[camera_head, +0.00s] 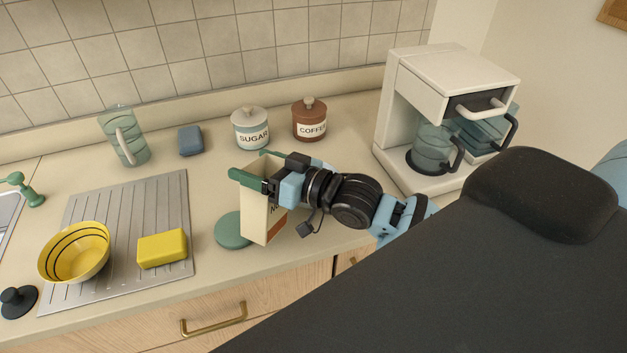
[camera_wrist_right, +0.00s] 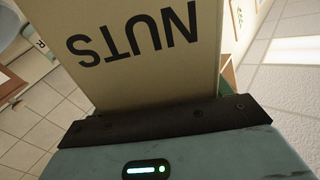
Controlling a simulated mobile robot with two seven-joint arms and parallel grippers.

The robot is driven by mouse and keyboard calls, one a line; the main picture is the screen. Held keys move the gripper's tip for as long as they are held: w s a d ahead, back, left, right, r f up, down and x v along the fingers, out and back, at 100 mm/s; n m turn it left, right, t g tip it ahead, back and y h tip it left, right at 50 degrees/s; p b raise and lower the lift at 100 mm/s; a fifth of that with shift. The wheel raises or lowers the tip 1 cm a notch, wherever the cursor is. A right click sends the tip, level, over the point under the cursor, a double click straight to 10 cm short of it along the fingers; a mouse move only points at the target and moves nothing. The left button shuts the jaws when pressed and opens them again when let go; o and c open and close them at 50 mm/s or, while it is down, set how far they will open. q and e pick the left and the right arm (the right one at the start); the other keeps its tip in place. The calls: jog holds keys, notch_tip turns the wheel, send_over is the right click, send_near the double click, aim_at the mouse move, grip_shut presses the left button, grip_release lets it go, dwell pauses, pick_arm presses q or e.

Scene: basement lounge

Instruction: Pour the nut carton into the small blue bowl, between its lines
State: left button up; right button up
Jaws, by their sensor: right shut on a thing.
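My right gripper (camera_head: 257,168) is shut on the nut carton (camera_head: 256,212), a cream box that looks upright. In the right wrist view the carton (camera_wrist_right: 150,70) shows the word NUTS upside down, right against the gripper. I cannot tell whether its base touches the counter. A round teal disc (camera_head: 228,232) lies just left of the carton, partly behind it. No small blue bowl shows. The bowl in view is a yellow one (camera_head: 62,262) with dark lines inside, on the left of the metal drainboard (camera_head: 115,210). Its inside looks empty. My left gripper is not in view.
A yellow block (camera_head: 162,248) lies on the drainboard. A clear jug (camera_head: 122,140), blue block (camera_head: 190,140), sugar jar (camera_head: 250,130) and coffee jar (camera_head: 309,122) stand behind. A coffee machine (camera_head: 410,85) stands right.

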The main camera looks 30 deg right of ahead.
jog(key=n, duration=0.1)
jog(key=s+a+n, duration=0.1)
jog(key=a+n, duration=0.1)
jog(key=shift+s+a+f, duration=0.15)
jog(key=shift+s+f, duration=0.1)
jog(key=shift+f, duration=0.05)
notch_tip(320, 180, up, 5)
dwell(0.3)
jog(key=shift+s, duration=0.1)
dwell(0.7)
